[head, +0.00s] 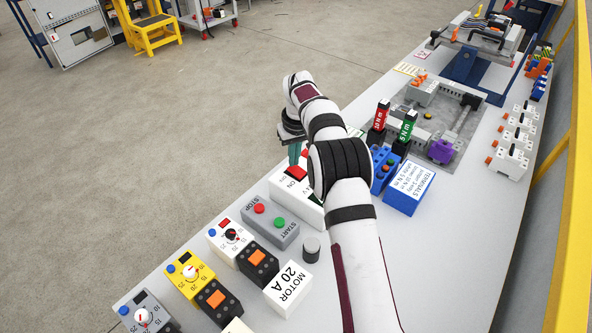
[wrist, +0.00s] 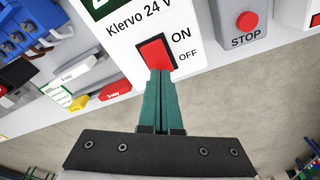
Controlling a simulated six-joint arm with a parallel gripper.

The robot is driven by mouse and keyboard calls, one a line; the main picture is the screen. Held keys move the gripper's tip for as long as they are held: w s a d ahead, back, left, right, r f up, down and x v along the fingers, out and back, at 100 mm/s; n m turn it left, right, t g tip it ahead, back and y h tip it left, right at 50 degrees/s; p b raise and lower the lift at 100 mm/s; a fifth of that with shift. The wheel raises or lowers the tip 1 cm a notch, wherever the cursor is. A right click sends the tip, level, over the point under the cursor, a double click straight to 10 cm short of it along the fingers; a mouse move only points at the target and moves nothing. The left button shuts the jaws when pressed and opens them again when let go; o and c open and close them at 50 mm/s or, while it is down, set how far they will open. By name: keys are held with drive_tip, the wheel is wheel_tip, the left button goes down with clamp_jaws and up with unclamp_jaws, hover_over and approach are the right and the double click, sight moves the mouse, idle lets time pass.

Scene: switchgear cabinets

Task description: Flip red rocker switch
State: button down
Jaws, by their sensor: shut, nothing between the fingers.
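The red rocker switch (wrist: 156,54) sits in a black frame on a white box (wrist: 125,32) marked "Klervo 24 V", with ON and OFF printed beside it. In the head view the red switch (head: 297,171) shows partly, just left of my arm. My gripper (wrist: 161,74) has its two green fingers shut together and empty. The fingertips are at the lower, OFF-side edge of the switch in the wrist view; I cannot tell whether they touch it. In the head view my gripper (head: 294,153) is beside the switch, and my arm hides part of the white box.
A grey box with a red STOP button (wrist: 247,20) and a green START button (head: 280,222) stands beside the white box. Dial units, a MOTOR 20 A box (head: 289,288) and a blue terminal box (head: 384,168) crowd the table. Open floor lies beyond the table's left edge.

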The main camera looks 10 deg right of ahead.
sight(294, 168)
drive_tip(key=shift+f, duration=0.7)
wheel_tip(294, 168, up, 6)
drive_tip(key=shift+r, duration=0.55)
idle(0.5)
